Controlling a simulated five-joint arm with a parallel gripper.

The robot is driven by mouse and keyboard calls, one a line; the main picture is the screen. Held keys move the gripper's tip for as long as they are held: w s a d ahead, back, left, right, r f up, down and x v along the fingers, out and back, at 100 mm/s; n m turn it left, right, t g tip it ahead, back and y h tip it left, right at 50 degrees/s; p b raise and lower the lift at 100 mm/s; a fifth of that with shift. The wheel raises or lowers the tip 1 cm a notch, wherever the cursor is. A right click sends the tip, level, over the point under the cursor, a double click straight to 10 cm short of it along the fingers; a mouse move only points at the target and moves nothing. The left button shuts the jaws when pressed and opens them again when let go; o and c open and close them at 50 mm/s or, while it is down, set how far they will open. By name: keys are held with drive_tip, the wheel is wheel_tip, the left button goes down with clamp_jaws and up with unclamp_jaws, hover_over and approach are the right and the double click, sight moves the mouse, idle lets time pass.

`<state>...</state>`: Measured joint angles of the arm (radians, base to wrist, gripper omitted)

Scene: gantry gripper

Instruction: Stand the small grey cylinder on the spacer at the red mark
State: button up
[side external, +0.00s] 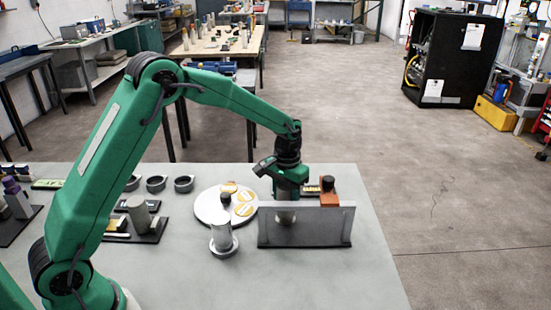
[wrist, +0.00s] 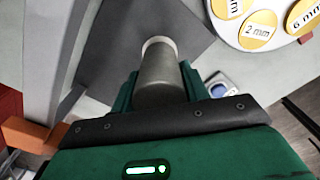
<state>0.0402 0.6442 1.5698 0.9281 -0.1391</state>
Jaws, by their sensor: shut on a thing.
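My gripper (side external: 287,200) points down and is shut on the small grey cylinder (side external: 286,217), whose lower part sticks out below the jaws. In the wrist view the cylinder (wrist: 158,68) sits between the green jaws (wrist: 160,85), its paler end pointing away from them. Beyond it is a dark grey flat surface (wrist: 120,38). In the side view the cylinder overlaps a dark grey plate-like fixture (side external: 318,232); I cannot tell whether they touch. Yellow labels reading 2 mm (wrist: 258,30) and 6 mm (wrist: 303,18) lie on the round white tray (wrist: 222,45). I cannot make out the red mark or the spacer at it.
A metal post on a round base (side external: 222,238) stands left of the fixture. The white tray (side external: 205,212) is behind it. An orange-brown block (side external: 329,199) with a black knob is right of my gripper. Dark cups (side external: 184,184) stand at the left. The front right of the table is clear.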

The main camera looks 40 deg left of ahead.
wheel_tip(320, 180, up, 9)
drive_tip(key=shift+f, duration=0.2)
drive_tip(key=shift+r, duration=0.1)
idle(0.6)
drive_tip(key=shift+r, duration=0.25)
drive_tip(key=s+a+r+m, duration=0.1)
drive_tip(key=s+r+m, duration=0.1)
drive_tip(key=r, duration=0.7)
drive_tip(key=s+a+r+m, duration=0.1)
drive_tip(key=s+r+m, duration=0.1)
drive_tip(key=r, duration=0.6)
drive_tip(key=shift+s+r+m, duration=0.3)
drive_tip(key=shift+s+r, duration=0.05)
drive_tip(key=shift+s, duration=0.1)
drive_tip(key=s+f+n, duration=0.3)
drive_tip(key=s+f, duration=0.3)
drive_tip(key=f, duration=0.7)
drive_tip(key=shift+s+f, duration=0.15)
drive_tip(key=shift+f, duration=0.25)
drive_tip(key=shift+a, duration=0.1)
